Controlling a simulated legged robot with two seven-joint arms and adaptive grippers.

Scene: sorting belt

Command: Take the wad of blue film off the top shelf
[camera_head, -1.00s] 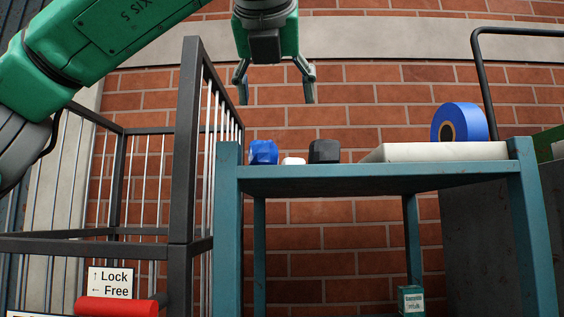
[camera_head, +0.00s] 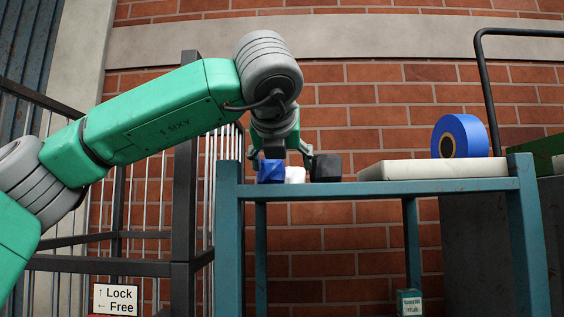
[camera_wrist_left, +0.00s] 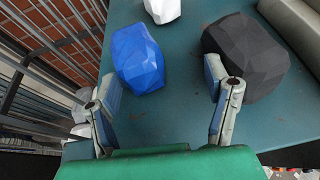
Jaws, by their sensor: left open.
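The wad of blue film (camera_head: 271,172) sits on the teal top shelf (camera_head: 380,187), near its left end. In the left wrist view the faceted blue wad (camera_wrist_left: 138,58) lies just ahead of and beside my left fingertip. My left gripper (camera_head: 281,158) points down low over the shelf, open and empty. In the wrist view its fingers (camera_wrist_left: 162,85) are spread wide, with bare shelf between them. The right finger is close against a black wad (camera_wrist_left: 245,55); I cannot tell if they touch. My right gripper is not in view.
A white wad (camera_head: 294,174) sits between the blue and black ones. A pale slab (camera_head: 435,170) and a blue tape roll (camera_head: 460,136) are at the right of the shelf. A dark metal cage (camera_head: 184,160) stands close on the left.

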